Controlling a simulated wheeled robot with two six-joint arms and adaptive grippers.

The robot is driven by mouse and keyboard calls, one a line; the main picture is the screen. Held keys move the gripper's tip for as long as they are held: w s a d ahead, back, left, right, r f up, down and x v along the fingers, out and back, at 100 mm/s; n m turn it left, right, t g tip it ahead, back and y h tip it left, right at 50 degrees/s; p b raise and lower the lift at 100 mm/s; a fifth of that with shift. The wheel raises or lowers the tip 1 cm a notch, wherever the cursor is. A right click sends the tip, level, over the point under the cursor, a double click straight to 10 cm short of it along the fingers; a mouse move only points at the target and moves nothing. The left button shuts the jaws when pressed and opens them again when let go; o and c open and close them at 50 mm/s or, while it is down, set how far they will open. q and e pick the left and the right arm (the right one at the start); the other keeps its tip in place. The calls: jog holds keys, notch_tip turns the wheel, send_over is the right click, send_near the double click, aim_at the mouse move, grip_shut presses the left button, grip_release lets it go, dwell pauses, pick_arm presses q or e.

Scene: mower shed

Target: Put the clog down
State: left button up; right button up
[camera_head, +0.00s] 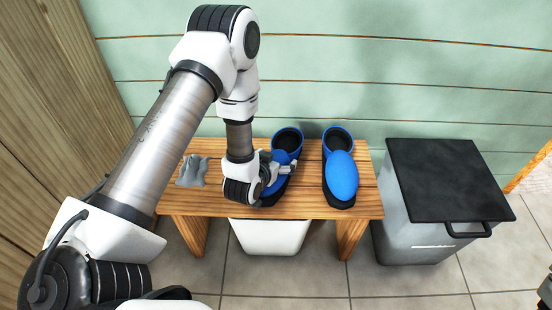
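Two blue clogs with black soles and dark openings are at the wooden bench (310,205). The right clog (342,176) stands on the bench top, toe toward me.
A crumpled grey cloth (192,171) lies at the bench's left end. A white bin (270,236) stands under the bench. A grey container with a black lid (446,178) stands right of it. A green plank wall (330,60) is behind.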

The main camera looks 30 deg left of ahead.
pick_arm(q)
jog(key=shift+r, duration=0.1)
jog(key=shift+s+r, duration=0.25)
jog(key=shift+s, duration=0.05)
jog(key=p+v, duration=0.5)
jog(key=v, duration=0.6)
jog(key=s+d+f+g+h, duration=0.1)
jog(key=s+d+f+g, duration=0.2)
jog(key=s+f+g, duration=0.3)
jog(key=s+d+f+m+g+h, duration=0.1)
jog(key=s+f+g, duration=0.5)
jog(key=s, duration=0.6)
jog(key=shift+s+d+f, duration=0.3)
jog(key=shift+d+f, duration=0.55)
jog(key=shift+d, duration=0.05)
